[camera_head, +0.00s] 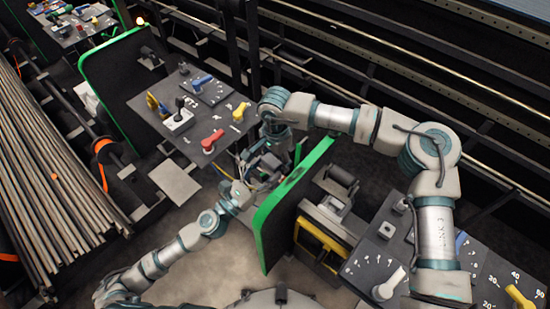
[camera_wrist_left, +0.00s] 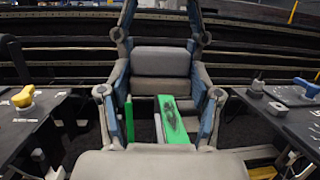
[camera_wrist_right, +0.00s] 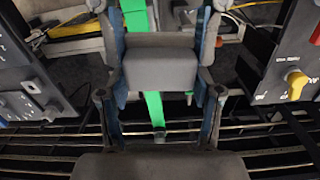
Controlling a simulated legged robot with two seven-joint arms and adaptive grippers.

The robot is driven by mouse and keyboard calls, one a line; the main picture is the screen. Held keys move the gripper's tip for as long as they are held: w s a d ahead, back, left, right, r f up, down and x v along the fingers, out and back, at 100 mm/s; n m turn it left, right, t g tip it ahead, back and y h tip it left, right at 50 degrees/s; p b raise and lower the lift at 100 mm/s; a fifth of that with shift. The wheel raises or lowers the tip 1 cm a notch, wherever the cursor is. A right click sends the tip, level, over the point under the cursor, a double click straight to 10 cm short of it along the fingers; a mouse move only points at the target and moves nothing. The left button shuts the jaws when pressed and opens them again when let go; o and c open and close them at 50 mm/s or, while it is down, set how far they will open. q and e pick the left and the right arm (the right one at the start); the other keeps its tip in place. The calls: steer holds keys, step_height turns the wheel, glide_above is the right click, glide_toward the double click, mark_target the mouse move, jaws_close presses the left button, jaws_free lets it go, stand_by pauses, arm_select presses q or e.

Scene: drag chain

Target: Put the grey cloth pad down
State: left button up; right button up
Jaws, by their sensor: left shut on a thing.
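My left gripper (camera_head: 262,168) is beside the green-edged panel (camera_head: 262,225) in the middle of the head view, shut on the grey cloth pad. The pad itself is too small and covered to make out clearly. In the left wrist view the fingers lean toward each other and leave the top of the picture. A dark smudge (camera_wrist_left: 172,116) marks the panel's green edge and also shows in the head view (camera_head: 293,174). My right gripper (camera_head: 281,143) hangs just behind the left one, close to the panel's far end. Its fingers stand apart, with nothing seen between them.
A grey control table (camera_head: 215,125) with red, blue and yellow handles stands behind the grippers. Another control table (camera_head: 375,262) is at lower right, beside a yellow-and-black machine (camera_head: 318,245). A second green-edged panel (camera_head: 115,85) stands at left. Long rods (camera_head: 50,175) fill the left side.

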arm_select(q)
steer(key=o, duration=1.2)
steer(key=shift+a, duration=0.1)
steer(key=shift+o, duration=0.6)
steer(key=shift+a, duration=0.2)
steer(key=shift+a, duration=0.1)
